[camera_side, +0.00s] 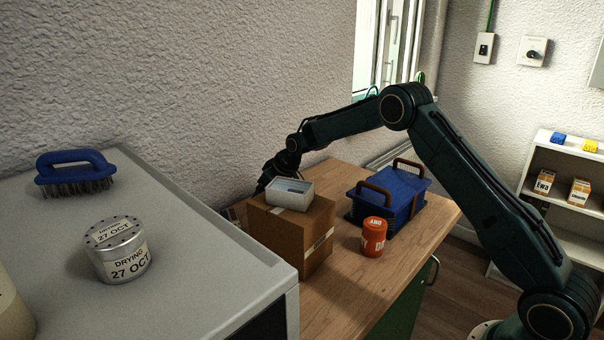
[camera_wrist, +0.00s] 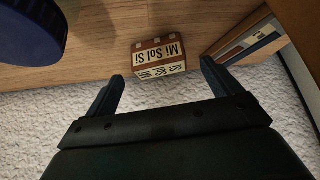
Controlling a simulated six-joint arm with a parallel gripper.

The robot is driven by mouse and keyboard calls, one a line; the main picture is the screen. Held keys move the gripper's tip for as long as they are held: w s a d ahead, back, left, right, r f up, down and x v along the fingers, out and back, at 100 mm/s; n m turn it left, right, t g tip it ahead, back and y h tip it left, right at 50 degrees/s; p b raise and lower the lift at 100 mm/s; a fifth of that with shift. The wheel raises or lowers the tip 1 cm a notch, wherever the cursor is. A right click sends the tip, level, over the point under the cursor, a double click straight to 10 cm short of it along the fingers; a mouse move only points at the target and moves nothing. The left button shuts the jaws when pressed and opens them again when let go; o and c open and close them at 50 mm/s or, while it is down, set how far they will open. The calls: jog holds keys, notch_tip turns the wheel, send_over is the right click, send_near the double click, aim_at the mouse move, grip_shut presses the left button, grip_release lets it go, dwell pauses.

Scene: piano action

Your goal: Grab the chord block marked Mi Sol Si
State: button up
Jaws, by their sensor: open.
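The chord block marked Mi Sol Si (camera_wrist: 160,56) is a small brown block with cream labels. My gripper (camera_wrist: 161,72) is open and empty, one finger on each side of the block in the picture, with the block beyond the fingertips. I cannot tell how far apart they are in depth. In the side view my gripper (camera_side: 264,186) is low behind the cardboard box, its fingertips mostly hidden, and I cannot make out the block there.
In the wrist view, a brown-edged item (camera_wrist: 245,38) is close on the right and a dark blue object (camera_wrist: 28,32) upper left.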

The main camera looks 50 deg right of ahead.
jog(key=shift+x, duration=1.9)
jog(key=c, duration=1.1)
jog(key=shift+r, duration=0.15)
notch_tip(320, 180, up, 20)
jog(key=shift+f, duration=0.1)
